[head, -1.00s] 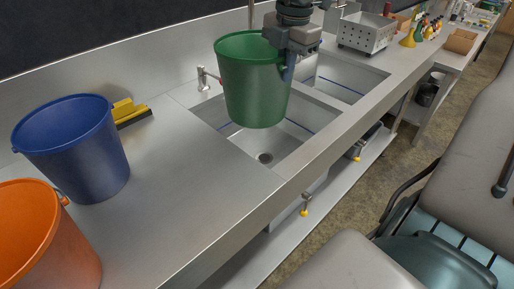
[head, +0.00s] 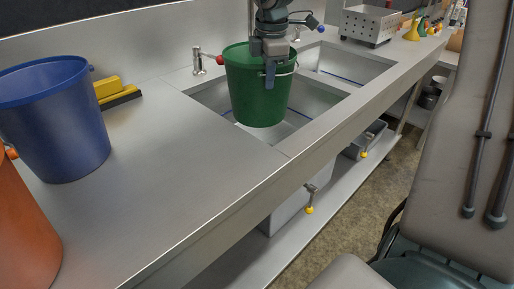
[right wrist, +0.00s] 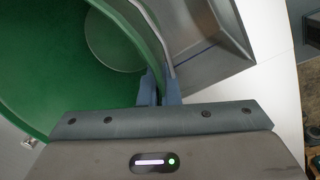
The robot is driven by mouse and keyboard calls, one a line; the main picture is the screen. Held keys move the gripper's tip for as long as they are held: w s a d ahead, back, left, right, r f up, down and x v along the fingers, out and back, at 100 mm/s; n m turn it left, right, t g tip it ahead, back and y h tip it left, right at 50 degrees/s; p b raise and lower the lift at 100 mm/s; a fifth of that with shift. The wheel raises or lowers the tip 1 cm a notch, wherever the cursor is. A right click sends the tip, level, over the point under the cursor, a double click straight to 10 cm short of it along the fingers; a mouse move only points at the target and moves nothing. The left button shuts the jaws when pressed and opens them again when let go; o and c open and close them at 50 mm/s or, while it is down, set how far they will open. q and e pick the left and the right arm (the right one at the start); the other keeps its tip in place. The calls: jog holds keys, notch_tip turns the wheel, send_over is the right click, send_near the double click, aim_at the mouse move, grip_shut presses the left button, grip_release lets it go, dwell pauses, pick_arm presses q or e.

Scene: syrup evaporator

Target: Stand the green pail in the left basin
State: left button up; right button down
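The green pail (head: 257,90) is upright over the left basin (head: 312,98) in the head view and hides much of its inside. I cannot tell whether its bottom touches the basin floor. My right gripper (head: 270,72) comes down from above at the pail's rim. In the right wrist view, the fingers of the right gripper (right wrist: 160,88) are closed on the wall of the green pail (right wrist: 40,60) near its rim, beside the grey bail handle. My left gripper is not in view.
A blue pail (head: 55,120) and an orange pail (head: 20,225) stand on the steel counter (head: 165,150) at left. A yellow squeegee (head: 112,90) lies behind. A tap (head: 197,62) stands behind the left basin. The right basin (head: 345,66) and a perforated metal box (head: 370,25) are farther along.

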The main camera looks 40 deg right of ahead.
aim_at(267, 127)
notch_tip(267, 127, down, 14)
jog(key=shift+f, duration=0.25)
jog(key=w, duration=0.1)
jog(key=w+d, duration=0.2)
jog(key=shift+w+d+r, duration=0.15)
jog(key=shift+w+r, duration=0.1)
jog(key=w+d, duration=0.1)
jog(key=w+d+p, duration=0.1)
jog(key=w, duration=0.1)
jog(key=shift+w+d, duration=0.1)
jog(key=shift+f, duration=0.65)
jog(key=shift+f+b, duration=0.2)
jog(key=shift+b, duration=0.15)
jog(key=c, duration=1.6)
grip_release()
jog(key=shift+r, duration=0.1)
jog(key=shift+c, duration=0.2)
